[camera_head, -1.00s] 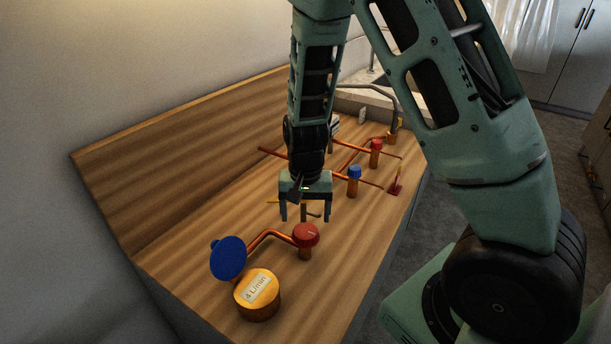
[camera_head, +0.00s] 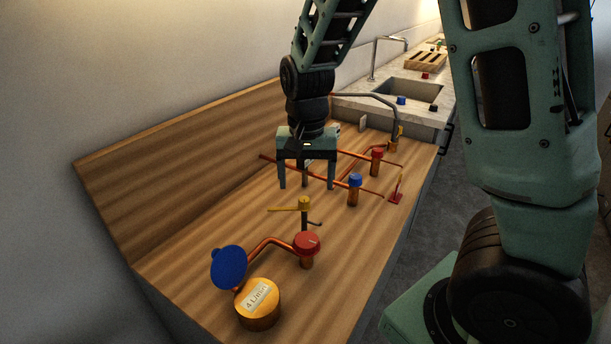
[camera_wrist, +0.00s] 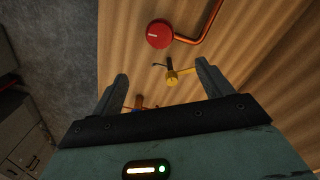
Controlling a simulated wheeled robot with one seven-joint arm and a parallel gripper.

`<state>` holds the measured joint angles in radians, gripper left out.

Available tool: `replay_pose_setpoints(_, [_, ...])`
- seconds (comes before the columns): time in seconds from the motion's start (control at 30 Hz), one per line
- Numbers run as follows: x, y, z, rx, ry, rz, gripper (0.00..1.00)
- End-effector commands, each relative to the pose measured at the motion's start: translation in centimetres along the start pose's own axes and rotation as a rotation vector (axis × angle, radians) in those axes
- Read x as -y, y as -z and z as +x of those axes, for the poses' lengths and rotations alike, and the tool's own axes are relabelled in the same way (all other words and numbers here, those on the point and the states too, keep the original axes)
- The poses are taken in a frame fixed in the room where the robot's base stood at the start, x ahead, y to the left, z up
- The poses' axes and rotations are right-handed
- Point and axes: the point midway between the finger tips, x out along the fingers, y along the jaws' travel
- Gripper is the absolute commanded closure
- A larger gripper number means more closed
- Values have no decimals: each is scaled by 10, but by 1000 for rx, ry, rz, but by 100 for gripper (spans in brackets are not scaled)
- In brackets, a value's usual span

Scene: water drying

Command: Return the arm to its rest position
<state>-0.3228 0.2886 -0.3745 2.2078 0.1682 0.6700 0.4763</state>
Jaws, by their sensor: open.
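My gripper (camera_head: 307,184) is open and empty, pointing down above the wooden counter (camera_head: 190,265). In the head view it hangs over the copper pipes, behind the yellow-topped valve (camera_head: 304,204). In the wrist view the open fingers (camera_wrist: 160,90) show with the yellow valve (camera_wrist: 172,77) beyond them, apart from both. My upper arm links fill the top and right of the head view.
A red-capped valve (camera_head: 306,243), a blue disc (camera_head: 229,267) and a round "4 L/min" piece (camera_head: 258,305) stand at the front. Blue (camera_head: 354,181) and red (camera_head: 377,154) capped valves stand to the right. A sink (camera_head: 408,92) lies behind. Grey floor (camera_head: 455,190) is clear.

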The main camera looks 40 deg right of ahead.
Motion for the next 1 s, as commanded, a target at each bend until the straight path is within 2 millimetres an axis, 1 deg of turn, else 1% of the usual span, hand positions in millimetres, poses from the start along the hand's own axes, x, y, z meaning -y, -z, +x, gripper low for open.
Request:
replay_pose_setpoints(0.27, [0, 0, 0, 0, 0, -1, 21])
replay_pose_setpoints(0.37, [9, -16, -2, 10, 13, -64, 21])
replay_pose_setpoints(0.47, [28, -55, -8, 30, 41, -230, 21])
replay_pose_setpoints(0.5, [36, -78, -12, 37, 54, -325, 21])
replay_pose_setpoints(0.57, [45, -116, -18, 45, 72, -490, 21])
replay_pose_setpoints(0.6, [49, -142, -22, 47, 81, -606, 21])
replay_pose_setpoints(0.67, [50, -178, -27, 44, 88, -772, 21])
replay_pose_setpoints(0.7, [48, -199, -29, 40, 89, -875, 21])
replay_pose_setpoints(0.73, [45, -213, -30, 35, 88, -948, 21])
replay_pose_setpoints(0.8, [38, -240, -32, 24, 81, -1094, 21])
replay_pose_setpoints(0.83, [35, -249, -32, 19, 77, -1146, 21])
replay_pose_setpoints(0.9, [29, -265, -33, 9, 67, -1240, 21])
replay_pose_setpoints(1.0, [24, -276, -32, 1, 59, -1310, 21])
